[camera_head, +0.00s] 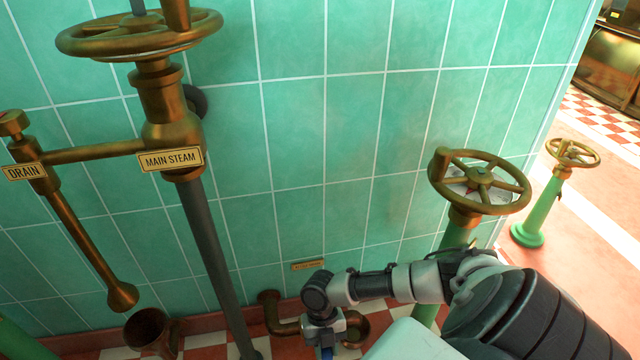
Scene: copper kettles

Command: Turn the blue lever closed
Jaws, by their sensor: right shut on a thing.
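My right arm comes in from the lower right and reaches down to a low pipe (283,326) near the foot of the tiled wall. My right gripper (326,342) is at the bottom edge of the picture, shut on a small blue piece, which looks like the blue lever (326,353). Only a sliver of blue shows; the rest is hidden by the gripper or cut off by the picture edge. I cannot tell the lever's angle. My left gripper is not in view.
A brass handwheel (506,201) on a green post stands close to my right arm. The main steam pipe (208,240) with its large handwheel (85,40) and the drain pipe (80,236) are at left. A small plate (307,265) is on the wall. Open floor lies at right.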

